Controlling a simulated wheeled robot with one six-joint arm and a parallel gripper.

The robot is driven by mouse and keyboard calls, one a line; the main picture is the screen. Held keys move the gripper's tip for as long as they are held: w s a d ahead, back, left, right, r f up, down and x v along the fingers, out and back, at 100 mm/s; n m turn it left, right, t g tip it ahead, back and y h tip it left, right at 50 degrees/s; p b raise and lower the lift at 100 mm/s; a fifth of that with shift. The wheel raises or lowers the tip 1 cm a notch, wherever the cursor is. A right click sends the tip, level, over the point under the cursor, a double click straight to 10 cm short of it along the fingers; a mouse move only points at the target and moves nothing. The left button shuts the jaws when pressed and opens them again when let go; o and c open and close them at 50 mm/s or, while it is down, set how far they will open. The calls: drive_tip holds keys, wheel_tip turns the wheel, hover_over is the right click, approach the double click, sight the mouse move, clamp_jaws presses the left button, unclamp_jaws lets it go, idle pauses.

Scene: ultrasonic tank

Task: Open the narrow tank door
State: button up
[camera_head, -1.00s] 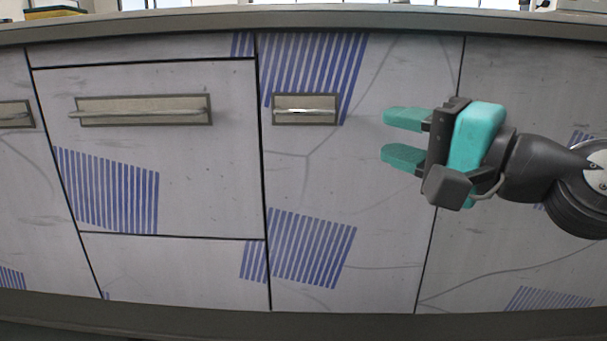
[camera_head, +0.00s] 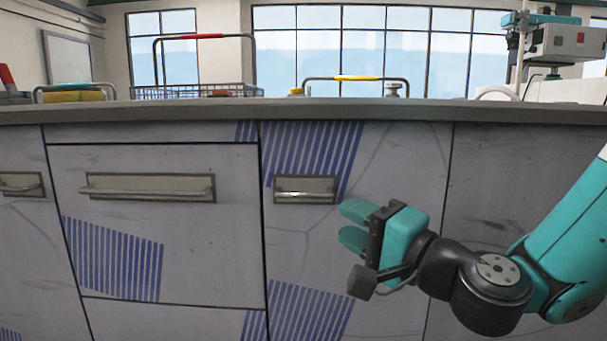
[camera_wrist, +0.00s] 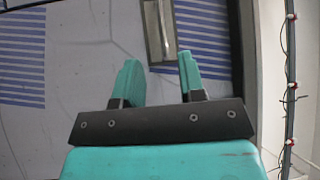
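The narrow door (camera_head: 385,160) is a pale grey panel with blue stripes, right of the wide drawer front, and it is closed. Its short metal handle (camera_head: 305,190) sits in a recessed plate near the top left of the panel. In the wrist view the handle (camera_wrist: 160,30) lies ahead of the fingertips, between their lines. My gripper (camera_head: 350,225) is right of the handle and slightly lower in the head view. Its two teal fingers are apart with nothing between them, and they do not touch the handle in the wrist view (camera_wrist: 157,72).
A wide drawer front (camera_head: 160,235) with a long handle (camera_head: 150,187) is to the left. The countertop edge (camera_head: 230,112) runs above the doors. A wire basket (camera_head: 200,91) and other equipment stand on top. Cables (camera_wrist: 291,85) show at right in the wrist view.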

sight(304, 198)
drive_tip(key=p+x, duration=0.2)
drive_tip(key=x, duration=0.3)
drive_tip(key=p+x, duration=0.2)
drive_tip(key=x, duration=0.2)
drive_tip(key=shift+w+a+r+p, duration=0.15)
drive_tip(key=shift+a+r+p, duration=0.1)
drive_tip(key=shift+a+p, duration=0.15)
drive_tip(key=shift+w+a, duration=0.15)
drive_tip(key=shift+w, duration=0.15)
drive_tip(key=shift+c, duration=0.2)
clamp_jaws()
